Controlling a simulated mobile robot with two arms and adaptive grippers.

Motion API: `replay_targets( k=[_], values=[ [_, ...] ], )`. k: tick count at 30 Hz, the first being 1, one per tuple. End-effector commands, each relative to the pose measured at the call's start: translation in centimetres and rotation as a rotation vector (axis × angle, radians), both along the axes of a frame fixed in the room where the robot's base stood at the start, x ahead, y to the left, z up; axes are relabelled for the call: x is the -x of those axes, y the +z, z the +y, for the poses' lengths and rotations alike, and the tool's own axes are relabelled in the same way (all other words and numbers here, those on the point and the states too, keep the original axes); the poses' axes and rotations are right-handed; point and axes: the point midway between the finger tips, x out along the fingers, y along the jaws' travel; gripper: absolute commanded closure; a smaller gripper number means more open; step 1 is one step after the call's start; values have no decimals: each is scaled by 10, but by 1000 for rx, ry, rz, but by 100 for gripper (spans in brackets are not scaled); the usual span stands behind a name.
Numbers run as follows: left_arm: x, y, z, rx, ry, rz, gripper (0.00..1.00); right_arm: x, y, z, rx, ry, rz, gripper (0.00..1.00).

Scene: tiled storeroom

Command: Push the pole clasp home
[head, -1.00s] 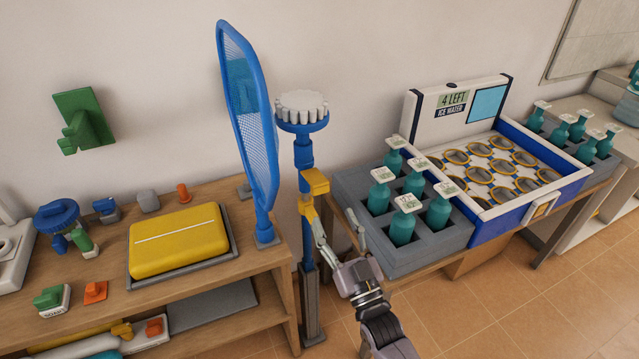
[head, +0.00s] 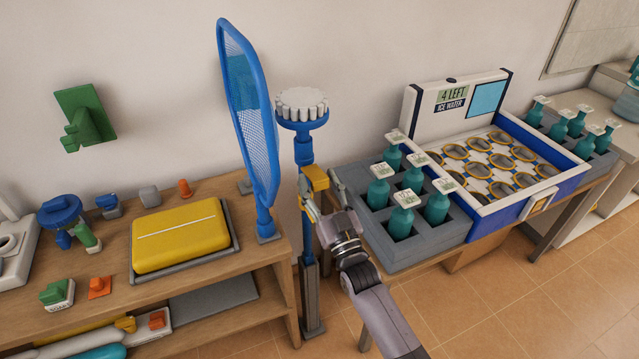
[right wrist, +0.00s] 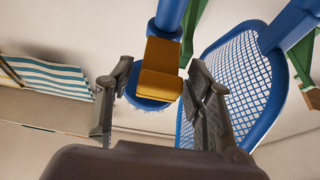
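A blue pole (head: 304,150) with a white toothed round head (head: 301,101) stands upright in a grey base between the two tables. Its yellow clasp (head: 317,178) sticks out to the right at mid-height. My right gripper (head: 319,188) is at the clasp, fingers apart on either side of it. In the right wrist view, the clasp (right wrist: 161,70) lies between the two open fingers, with a narrow gap showing on each side. The clasp's lower part is partly hidden by the gripper in the head view. My left gripper is not in view.
A blue net (head: 250,120) stands close left of the pole. A grey crate (head: 440,240) of teal bottles is close to the right, beside a blue-and-white cooler (head: 475,222). A yellow case (head: 180,235) lies on the wooden shelf at left.

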Motion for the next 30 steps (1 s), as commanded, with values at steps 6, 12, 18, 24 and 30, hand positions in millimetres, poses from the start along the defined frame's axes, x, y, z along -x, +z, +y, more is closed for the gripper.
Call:
replay_targets(
  k=[6, 12, 18, 24, 30],
  values=[
    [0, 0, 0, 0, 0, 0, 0, 0, 0, 0, 0, 0, 0, 69],
    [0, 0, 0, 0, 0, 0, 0, 0, 0, 0, 0, 0, 0, 82],
    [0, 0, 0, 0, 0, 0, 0, 0, 0, 0, 1, 0, 0, 95],
    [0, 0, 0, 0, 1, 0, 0, 0, 0, 0, 1, 0, 0, 100],
    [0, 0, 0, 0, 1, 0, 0, 0, 0, 0, 1, 0, 1, 100]
  ],
)
